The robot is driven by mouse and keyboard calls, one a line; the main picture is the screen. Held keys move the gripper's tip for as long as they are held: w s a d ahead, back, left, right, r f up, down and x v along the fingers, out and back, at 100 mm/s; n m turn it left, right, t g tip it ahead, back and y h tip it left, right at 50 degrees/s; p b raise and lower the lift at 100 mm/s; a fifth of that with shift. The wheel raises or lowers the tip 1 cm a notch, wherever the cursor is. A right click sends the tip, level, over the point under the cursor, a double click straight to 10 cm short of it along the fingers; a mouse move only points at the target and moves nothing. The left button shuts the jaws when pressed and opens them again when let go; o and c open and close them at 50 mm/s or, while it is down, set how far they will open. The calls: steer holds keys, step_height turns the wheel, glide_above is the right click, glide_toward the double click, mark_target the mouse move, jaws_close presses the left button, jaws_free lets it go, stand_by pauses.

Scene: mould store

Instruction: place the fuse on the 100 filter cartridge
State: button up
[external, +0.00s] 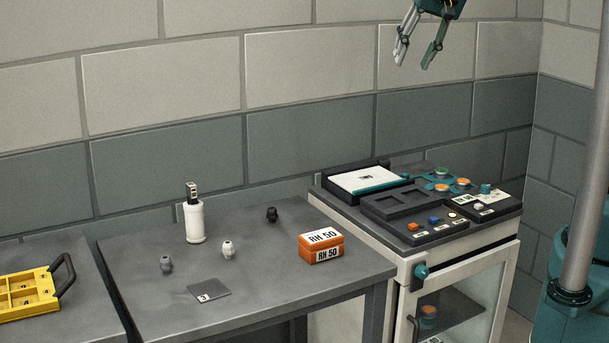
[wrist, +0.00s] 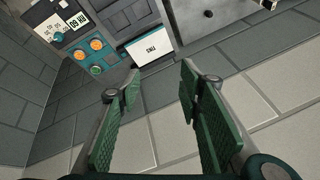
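A white upright cylinder (external: 195,222) stands at the back of the grey table. A small dark tag with a pale label stands on top of it. It looks like a filter cartridge, but I cannot read the number. Three small knob-like pieces stand apart nearby: a grey one (external: 166,263), a pale one (external: 228,249) and a black one (external: 271,214). I cannot tell which thing is the fuse. My gripper (external: 416,52) is open and empty, high above the cabinet near the wall. Its two spread green-padded fingers also show in the wrist view (wrist: 158,80).
An orange box (external: 321,247) marked RH 50 and a flat dark tile (external: 209,290) lie on the table (external: 140,302). A yellow divided tray (external: 28,293) is at left. The cabinet (external: 400,235) at right carries a white-topped unit (external: 366,180), recessed trays and buttons. The table front has free room.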

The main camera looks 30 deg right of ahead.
steer(key=s+d+f+n+t, duration=0.1)
steer(key=s+d+f+n, duration=0.1)
steer(key=s+d, duration=0.3)
steer(key=s+d+f+n+t+h, duration=0.1)
steer(key=s+d+f+n, duration=0.2)
steer(key=s, duration=0.6)
steer(key=d+f, duration=0.2)
steer(key=d, duration=0.1)
steer(key=shift+s, duration=0.35)
